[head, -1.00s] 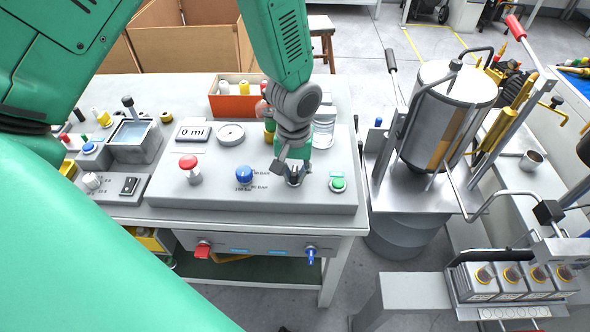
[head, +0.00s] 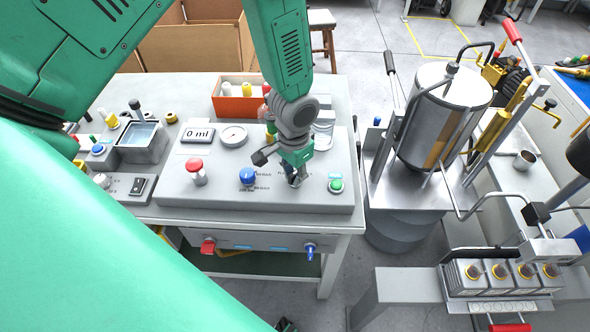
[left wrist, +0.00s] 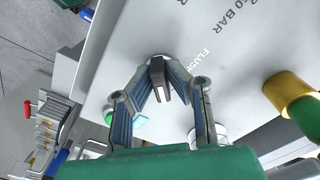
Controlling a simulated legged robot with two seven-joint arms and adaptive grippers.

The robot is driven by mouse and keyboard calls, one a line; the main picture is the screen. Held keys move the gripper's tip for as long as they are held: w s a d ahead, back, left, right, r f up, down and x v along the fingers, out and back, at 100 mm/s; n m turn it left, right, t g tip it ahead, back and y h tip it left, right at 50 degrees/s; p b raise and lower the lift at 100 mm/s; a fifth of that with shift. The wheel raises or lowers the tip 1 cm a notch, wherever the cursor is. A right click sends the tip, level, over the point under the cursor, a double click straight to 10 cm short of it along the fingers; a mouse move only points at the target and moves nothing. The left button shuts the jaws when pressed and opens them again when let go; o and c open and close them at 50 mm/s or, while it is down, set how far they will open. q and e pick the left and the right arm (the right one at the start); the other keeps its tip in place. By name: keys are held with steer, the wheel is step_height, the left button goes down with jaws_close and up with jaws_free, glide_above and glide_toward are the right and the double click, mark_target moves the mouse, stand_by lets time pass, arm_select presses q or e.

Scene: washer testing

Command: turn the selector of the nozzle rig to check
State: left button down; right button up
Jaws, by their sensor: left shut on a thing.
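The nozzle rig is a grey panel box (head: 225,192) on the table. Its selector (left wrist: 157,80) is a small dark knob with a pale face, seen in the left wrist view between my fingers. My left gripper (head: 294,180) reaches down onto it from above, and its fingers (left wrist: 160,76) are shut on it in the left wrist view. The printed word FLUSH (left wrist: 206,61) is beside the knob. In the head view my gripper mostly hides the selector, and I cannot read its pointed mark. My right gripper does not show.
A blue knob (head: 247,176) and a red button (head: 196,170) are left of the gripper; a green button (head: 336,185) is close on its right. A gauge (head: 233,136) and a 0 ml display (head: 198,135) stand behind. A steel tank (head: 443,125) is further right.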

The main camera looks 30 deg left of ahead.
mark_target(294, 173)
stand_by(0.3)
arm_select(q)
steer(key=c, duration=1.6)
jaws_free()
steer(key=shift+r, duration=0.2)
step_height(294, 173, up, 12)
steer(key=shift+f, duration=0.2)
